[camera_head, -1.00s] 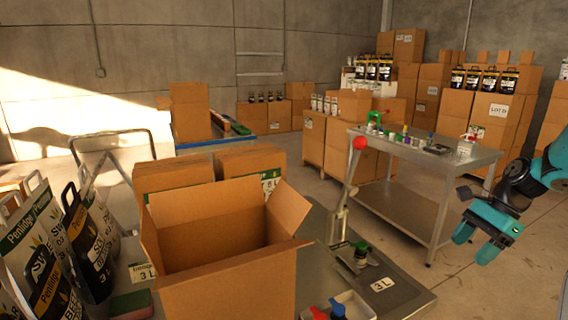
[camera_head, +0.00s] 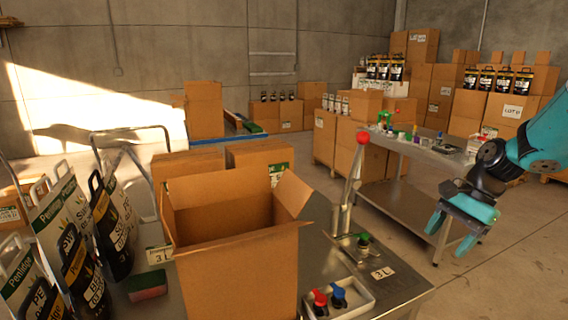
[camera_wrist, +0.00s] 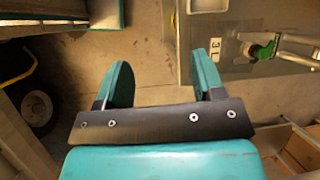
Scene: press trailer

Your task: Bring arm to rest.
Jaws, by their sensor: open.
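My teal gripper (camera_head: 449,232) hangs at the right of the head view, pointing down, with its two fingers apart and nothing between them. It is to the right of the metal press table and in front of the steel side table. In the wrist view my gripper (camera_wrist: 160,84) is open over bare concrete floor. The metal press table (camera_head: 405,291) shows at the right of the wrist view too, with a green knob (camera_wrist: 264,50) and a "3 L" label (camera_wrist: 218,48). The fingers touch nothing that I can see.
An open cardboard box (camera_head: 240,275) stands on the press table beside a red-knobbed lever (camera_head: 352,180) and a tray (camera_head: 357,304) with red and blue pieces. The steel side table (camera_head: 418,213) carries small items. Printed bags (camera_head: 85,255) stand at left. A wheel (camera_wrist: 40,108) shows in the wrist view.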

